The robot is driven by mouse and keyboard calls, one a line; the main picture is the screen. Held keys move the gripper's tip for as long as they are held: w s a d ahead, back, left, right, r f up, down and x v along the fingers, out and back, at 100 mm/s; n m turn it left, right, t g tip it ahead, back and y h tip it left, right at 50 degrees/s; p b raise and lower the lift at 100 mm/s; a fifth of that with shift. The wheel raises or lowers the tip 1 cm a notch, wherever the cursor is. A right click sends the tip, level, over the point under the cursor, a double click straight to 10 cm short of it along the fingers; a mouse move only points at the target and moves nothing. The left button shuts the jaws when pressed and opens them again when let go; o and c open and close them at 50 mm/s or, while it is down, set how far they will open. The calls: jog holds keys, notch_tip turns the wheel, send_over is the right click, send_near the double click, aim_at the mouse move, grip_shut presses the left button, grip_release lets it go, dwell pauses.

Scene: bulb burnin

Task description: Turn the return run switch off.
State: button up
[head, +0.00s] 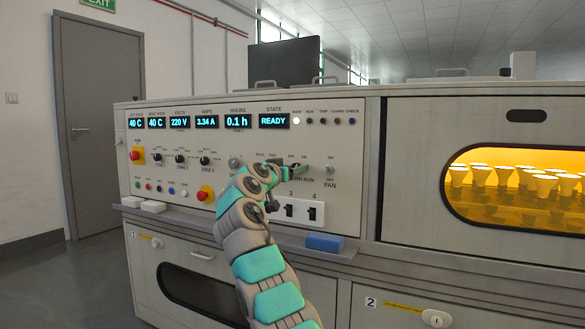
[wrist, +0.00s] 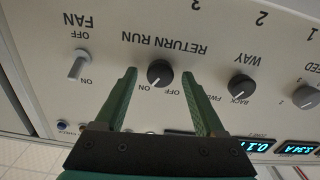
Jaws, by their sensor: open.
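The return run switch, a round black knob (wrist: 160,73), shows upside down in the wrist view, with ON at its lower left and OFF at its lower right. A pale mark on it seems to point to the ON side, but it is small. My gripper (wrist: 159,74) is open, its green fingers on either side of the knob with gaps visible. I cannot tell how deep the fingertips reach. In the head view my gripper (head: 287,170) is at the panel and hides the knob; part of the RETURN RUN label shows below.
The fan switch (wrist: 78,64) is beside the left finger in the wrist view; the way knob (wrist: 240,86) is beyond the right finger. In the head view, a white plate with black switches (head: 300,212) sits below my gripper, and a blue block (head: 325,242) lies on the ledge.

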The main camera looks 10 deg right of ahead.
grip_shut()
dwell(0.6)
